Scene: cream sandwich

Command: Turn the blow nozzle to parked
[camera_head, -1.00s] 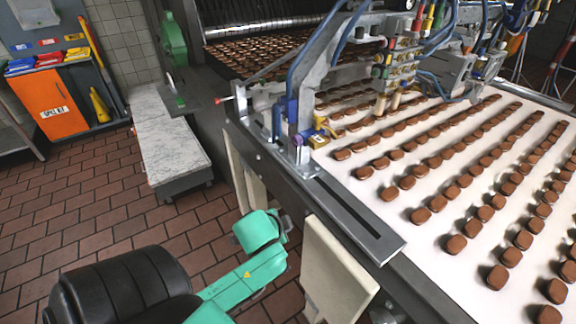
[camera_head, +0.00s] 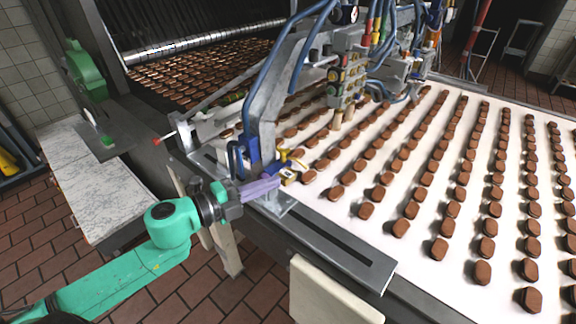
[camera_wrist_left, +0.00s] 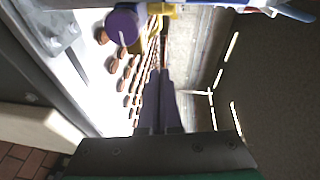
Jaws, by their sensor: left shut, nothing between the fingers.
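My left gripper (camera_head: 276,184) reaches from the left to the conveyor's near edge in the head view. Its purple fingers are shut and empty, with their tips beside the coloured fittings at the foot of the depositor frame. In the left wrist view the shut fingers (camera_wrist_left: 162,75) point up the picture. A round purple cap (camera_wrist_left: 122,27) is up and left of their tips, with a yellow fitting (camera_wrist_left: 165,9) beside it. The yellow fitting also shows in the head view (camera_head: 291,157). I cannot tell which part is the blow nozzle, or whether the fingers touch anything. My right gripper is out of view.
The white belt (camera_head: 330,222) carries rows of brown biscuits. The grey depositor frame (camera_head: 265,100) with blue hoses stands over it. A red-tipped rod (camera_head: 158,141) sticks out left of the fingers. A marble-topped bench (camera_head: 95,185) stands at left; tiled floor lies between.

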